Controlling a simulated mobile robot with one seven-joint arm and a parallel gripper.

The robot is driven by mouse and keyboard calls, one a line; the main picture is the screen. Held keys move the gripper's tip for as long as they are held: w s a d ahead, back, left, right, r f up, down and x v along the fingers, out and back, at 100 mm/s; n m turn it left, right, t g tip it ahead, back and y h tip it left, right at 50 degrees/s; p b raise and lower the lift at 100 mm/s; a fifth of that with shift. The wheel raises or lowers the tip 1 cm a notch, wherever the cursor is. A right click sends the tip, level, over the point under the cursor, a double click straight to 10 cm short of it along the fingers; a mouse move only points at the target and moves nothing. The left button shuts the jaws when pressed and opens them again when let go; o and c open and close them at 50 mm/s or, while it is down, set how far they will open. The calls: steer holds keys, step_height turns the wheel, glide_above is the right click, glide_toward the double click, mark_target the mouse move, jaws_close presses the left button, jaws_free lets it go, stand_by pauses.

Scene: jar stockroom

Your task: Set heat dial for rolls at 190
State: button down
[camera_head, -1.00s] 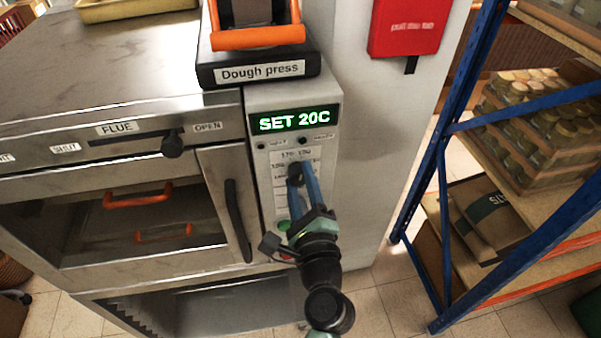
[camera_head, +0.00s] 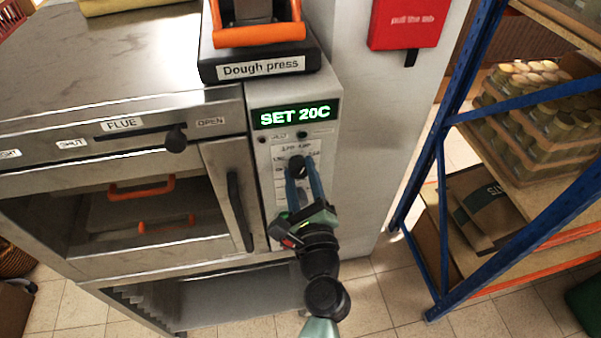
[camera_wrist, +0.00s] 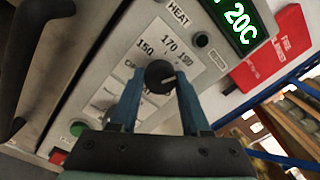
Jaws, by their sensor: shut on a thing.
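The black round heat dial (camera_wrist: 157,73) sits on a pale scale plate on the oven's control panel (camera_head: 262,185). Figures 150 and 170 read clearly around it; a further figure to the right is hard to read. A light pointer mark shows on the dial's right side in the wrist view. The green display (camera_head: 295,114) above reads SET 20C; it also shows in the wrist view (camera_wrist: 238,15). My gripper (camera_head: 303,178) has its blue fingers on either side of the dial and is shut on it. The fingers hide part of the scale.
The oven door has a black upright handle (camera_head: 239,210) left of the panel. A flue slider knob (camera_head: 176,140) and the dough press (camera_head: 258,60) are above. A green button (camera_wrist: 78,129) and a red button (camera_wrist: 58,156) lie below the dial. A blue rack (camera_head: 432,190) stands at right.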

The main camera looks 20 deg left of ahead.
steer(key=shift+c, duration=1.8)
jaws_free()
steer(key=b+v, duration=0.4)
steer(key=v, duration=0.9)
